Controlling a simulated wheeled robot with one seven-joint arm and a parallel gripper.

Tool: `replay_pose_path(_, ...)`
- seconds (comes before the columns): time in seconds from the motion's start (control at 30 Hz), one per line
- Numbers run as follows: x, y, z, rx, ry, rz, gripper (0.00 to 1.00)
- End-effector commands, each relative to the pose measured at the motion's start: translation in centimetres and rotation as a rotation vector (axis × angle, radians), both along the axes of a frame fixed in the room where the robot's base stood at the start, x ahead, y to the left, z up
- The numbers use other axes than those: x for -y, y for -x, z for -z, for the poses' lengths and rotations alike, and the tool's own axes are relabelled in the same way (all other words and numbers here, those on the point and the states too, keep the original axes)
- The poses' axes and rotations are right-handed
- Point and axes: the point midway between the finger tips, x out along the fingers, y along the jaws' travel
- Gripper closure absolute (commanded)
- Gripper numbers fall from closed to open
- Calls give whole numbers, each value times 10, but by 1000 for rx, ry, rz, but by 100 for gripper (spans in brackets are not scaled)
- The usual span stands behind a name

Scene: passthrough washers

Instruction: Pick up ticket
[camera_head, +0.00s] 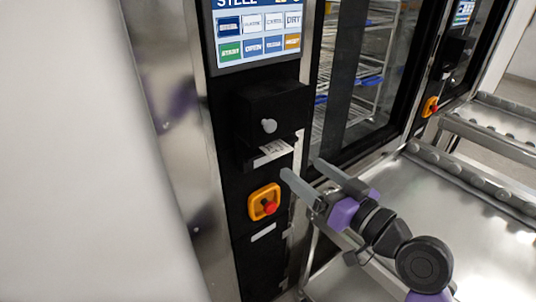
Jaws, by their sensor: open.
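The ticket (272,151) is a small white slip with printed marks. It sticks out below the black printer box (272,112) on the machine's front panel. My gripper (299,168) is open and empty, with its two grey fingers pointing left toward the panel. In the picture the fingertips are just right of the ticket and a little below it. I cannot tell the depth gap between them. My purple and black wrist shows at the lower right.
A touchscreen (257,32) sits above the printer. An orange emergency stop with a red button (264,202) is below the ticket. A glass door (352,75) with racks behind it is to the right. A steel roller table (480,205) fills the right side.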

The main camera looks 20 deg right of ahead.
Motion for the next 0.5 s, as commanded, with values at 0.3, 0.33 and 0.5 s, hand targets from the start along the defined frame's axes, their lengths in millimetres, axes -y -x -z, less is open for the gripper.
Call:
replay_pose_path(0.3, -1, -5, 0, 58, 225, 5, 20)
replay_pose_path(0.33, -2, -8, 0, 59, 226, 5, 20)
replay_pose_path(0.5, -8, -25, -1, 58, 224, 5, 20)
